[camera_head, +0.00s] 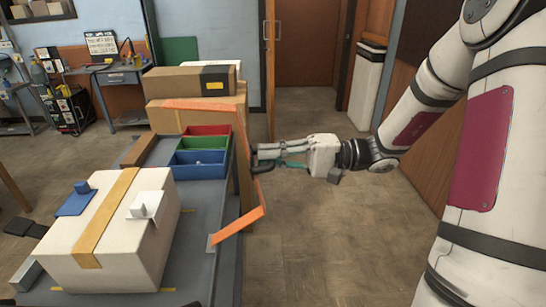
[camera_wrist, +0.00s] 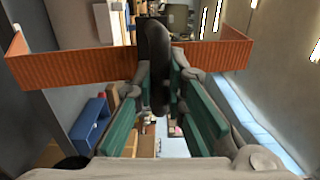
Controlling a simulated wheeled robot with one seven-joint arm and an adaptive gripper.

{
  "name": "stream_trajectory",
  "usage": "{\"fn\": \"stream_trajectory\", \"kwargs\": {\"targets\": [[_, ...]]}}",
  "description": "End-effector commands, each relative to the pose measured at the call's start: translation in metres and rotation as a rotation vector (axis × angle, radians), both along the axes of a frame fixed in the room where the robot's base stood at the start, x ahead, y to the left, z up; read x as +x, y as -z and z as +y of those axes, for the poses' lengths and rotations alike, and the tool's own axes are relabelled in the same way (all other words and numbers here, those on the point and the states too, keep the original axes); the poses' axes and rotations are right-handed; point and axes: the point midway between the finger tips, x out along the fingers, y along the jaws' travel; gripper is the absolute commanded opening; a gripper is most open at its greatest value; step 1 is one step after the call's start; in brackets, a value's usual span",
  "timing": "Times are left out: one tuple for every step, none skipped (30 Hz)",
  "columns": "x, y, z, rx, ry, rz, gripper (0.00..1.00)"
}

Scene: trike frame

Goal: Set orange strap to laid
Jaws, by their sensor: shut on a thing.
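The orange strap (camera_head: 238,226) is bent into a wide open bracket shape beside the right edge of the workbench. Its upper arm reaches over the bins and its lower end meets the bench edge. My gripper (camera_head: 258,158) is shut on a black grip at the strap's middle. In the wrist view the strap (camera_wrist: 75,68) runs across the picture, with the black grip (camera_wrist: 157,65) between my fingers (camera_wrist: 155,95). A white carton (camera_head: 150,240) with a tan band stands on the bench, left of the strap, apart from it.
A blue block (camera_head: 75,201) and a white bracket (camera_head: 146,206) sit on the carton. Red, green and blue bins (camera_head: 200,164) are behind it on the bench (camera_head: 197,250). Brown boxes (camera_head: 195,80) are stacked beyond. The floor right of the bench is clear.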

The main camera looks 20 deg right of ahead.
Motion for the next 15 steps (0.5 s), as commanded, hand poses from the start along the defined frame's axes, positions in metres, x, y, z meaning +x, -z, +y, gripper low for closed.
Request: {"fn": "stream_trajectory", "kwargs": {"targets": [[0.0, -0.003, 0.004, -0.013, -0.003, 0.003, 0.0], [0.001, -0.005, 0.007, -0.022, -0.003, 0.005, 0.0], [0.002, -0.008, 0.01, -0.038, -0.003, 0.008, 0.0], [0.003, -0.01, 0.014, -0.05, -0.004, 0.012, 0.0], [0.004, -0.012, 0.018, -0.065, -0.005, 0.017, 0.0], [0.005, -0.016, 0.024, -0.086, -0.005, 0.022, 0.0], [0.007, -0.019, 0.029, -0.105, -0.005, 0.028, 0.0], [0.009, -0.022, 0.035, -0.124, -0.005, 0.034, 0.0], [0.011, -0.026, 0.043, -0.152, -0.007, 0.042, 0.0], [0.013, -0.029, 0.05, -0.176, -0.008, 0.049, 0.0], [0.015, -0.032, 0.057, -0.2, -0.008, 0.055, 0.0], [0.018, -0.035, 0.067, -0.232, -0.008, 0.066, 0.0], [0.02, -0.038, 0.075, -0.259, -0.008, 0.074, 0.0], [0.023, -0.04, 0.082, -0.285, -0.008, 0.082, 0.0], [0.027, -0.043, 0.093, -0.32, -0.008, 0.092, 0.0]]}}
